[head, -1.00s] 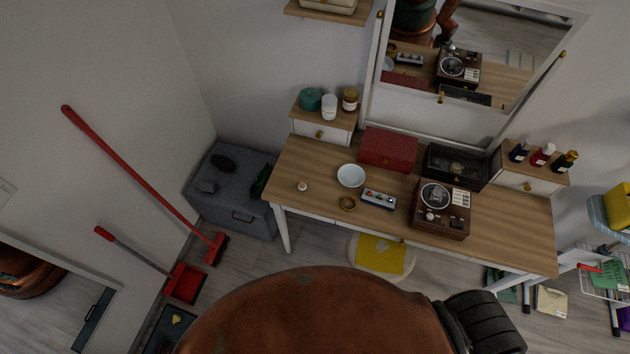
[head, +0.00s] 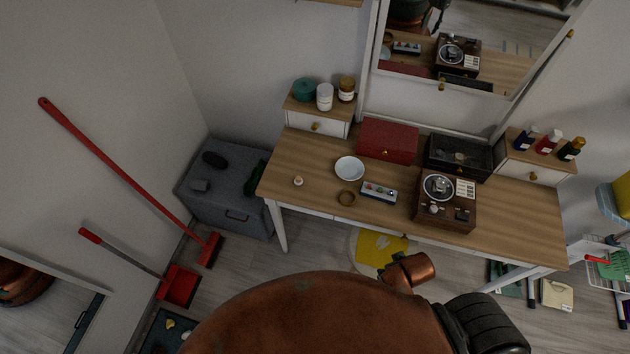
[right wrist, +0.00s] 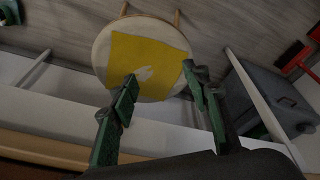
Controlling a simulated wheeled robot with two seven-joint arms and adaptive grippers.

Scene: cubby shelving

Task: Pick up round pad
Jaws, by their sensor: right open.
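I cannot tell for sure which thing is the round pad. A small round pale item (head: 298,181) lies on the left part of the wooden table (head: 520,215), and a small round brown item (head: 346,198) lies near its front edge. A round pale stool (right wrist: 104,58) with a yellow cover (right wrist: 150,60) stands under the table's front edge; the yellow cover also shows in the head view (head: 375,247). My right gripper (right wrist: 160,74) is open and empty, its green fingers seen in front of the stool. My left gripper is not in view.
The table also holds a white bowl (head: 349,168), a small panel with knobs (head: 379,191), a brown turntable (head: 445,200), a red box (head: 388,141) and a black case (head: 458,156). A mirror stands behind. A grey cabinet (head: 225,195) and red broom (head: 130,175) stand left.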

